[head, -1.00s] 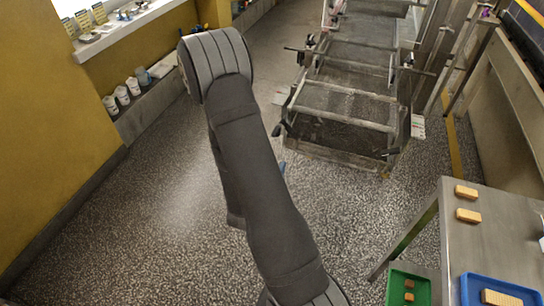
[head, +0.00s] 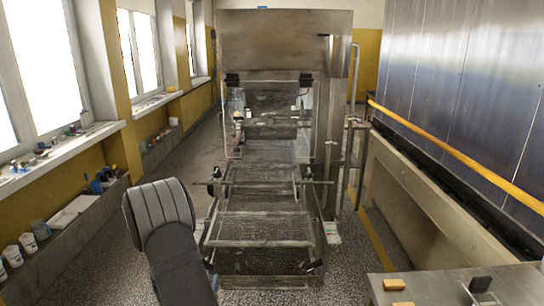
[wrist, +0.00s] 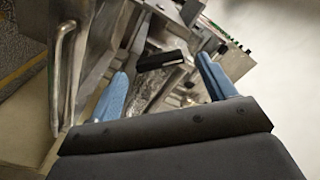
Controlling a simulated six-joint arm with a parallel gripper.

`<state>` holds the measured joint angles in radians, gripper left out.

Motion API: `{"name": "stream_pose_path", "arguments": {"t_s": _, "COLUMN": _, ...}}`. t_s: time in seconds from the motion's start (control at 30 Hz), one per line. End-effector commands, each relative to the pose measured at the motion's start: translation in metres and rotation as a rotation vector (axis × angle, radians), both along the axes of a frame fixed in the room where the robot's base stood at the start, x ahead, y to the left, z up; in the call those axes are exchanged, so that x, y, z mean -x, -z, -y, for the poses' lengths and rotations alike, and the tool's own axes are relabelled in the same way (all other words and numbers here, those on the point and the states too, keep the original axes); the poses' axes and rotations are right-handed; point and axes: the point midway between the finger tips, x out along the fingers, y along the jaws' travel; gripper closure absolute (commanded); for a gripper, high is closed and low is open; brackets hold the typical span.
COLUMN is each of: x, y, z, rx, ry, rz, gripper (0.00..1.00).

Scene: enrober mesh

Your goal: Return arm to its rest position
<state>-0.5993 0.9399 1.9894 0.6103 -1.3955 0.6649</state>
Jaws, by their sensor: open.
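In the wrist view, my gripper (wrist: 163,86) is open, with its two blue fingers spread apart. I see nothing held between them. Beyond the fingers are tilted metal machine parts and a small black block. In the head view, a padded dark link of my arm rises at the lower left, in front of the mesh machine; my gripper does not show there. The enrober (head: 265,225), a metal frame with wire mesh belts, stands in the middle of the floor.
A steel table (head: 440,287) at the lower right carries a tan biscuit (head: 394,284) and a small dark object (head: 480,285). A wall ledge (head: 75,225) at the left holds white cups. A yellow rail (head: 460,157) runs along the right wall. Speckled floor lies around the machine.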

Motion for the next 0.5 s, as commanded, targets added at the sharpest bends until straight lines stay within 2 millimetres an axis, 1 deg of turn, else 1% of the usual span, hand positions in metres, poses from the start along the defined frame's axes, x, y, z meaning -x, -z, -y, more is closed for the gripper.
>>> {"name": "stream_pose_path", "arguments": {"t_s": 0.03, "x": -0.011, "y": 0.000, "z": 0.001, "rx": -0.001, "ry": 0.003, "rz": 0.003, "gripper": 0.24}}
{"name": "stream_pose_path", "arguments": {"t_s": 0.2, "x": -0.038, "y": 0.000, "z": 0.000, "rx": -0.001, "ry": 0.001, "rz": 0.001, "gripper": 0.24}}
{"name": "stream_pose_path", "arguments": {"t_s": 0.3, "x": -0.049, "y": 0.000, "z": 0.000, "rx": -0.001, "ry": 0.001, "rz": 0.001, "gripper": 0.24}}
{"name": "stream_pose_path", "arguments": {"t_s": 0.5, "x": -0.059, "y": 0.000, "z": 0.000, "rx": 0.001, "ry": 0.000, "rz": 0.001, "gripper": 0.24}}
